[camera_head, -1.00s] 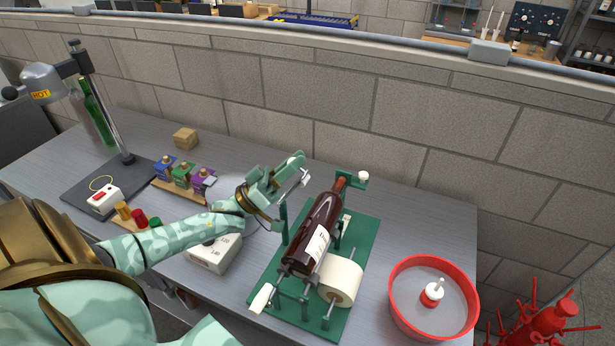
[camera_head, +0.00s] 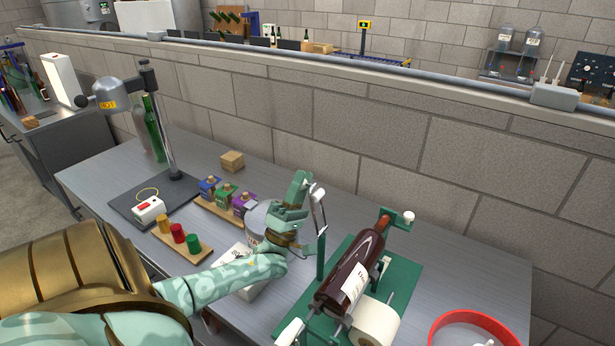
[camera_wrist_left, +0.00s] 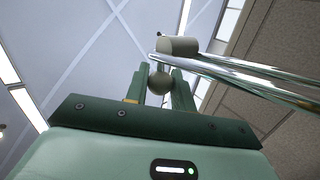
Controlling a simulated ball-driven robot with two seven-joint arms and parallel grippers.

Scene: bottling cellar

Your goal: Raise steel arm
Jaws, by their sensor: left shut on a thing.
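The steel arm (camera_head: 323,216) stands up from a green post (camera_head: 320,258) on the labelling stand, its pale knob at the upper end. My left gripper (camera_head: 308,187) is at that upper end, to the left of the post's line. In the left wrist view my left gripper (camera_wrist_left: 160,76) has its two fingers closed around a round knob (camera_wrist_left: 160,84). Shiny steel rods (camera_wrist_left: 245,76) with a grey cylinder (camera_wrist_left: 178,46) run off to the right there. The contact is small in the head view. My right gripper is out of view.
A dark wine bottle (camera_head: 349,276) lies on the green stand (camera_head: 402,281) beside a white roll (camera_head: 375,325). A red-rimmed tub (camera_head: 434,332) is at right. Small coloured boxes (camera_head: 210,187), stamps (camera_head: 178,233) and a heat lamp (camera_head: 112,94) stand left.

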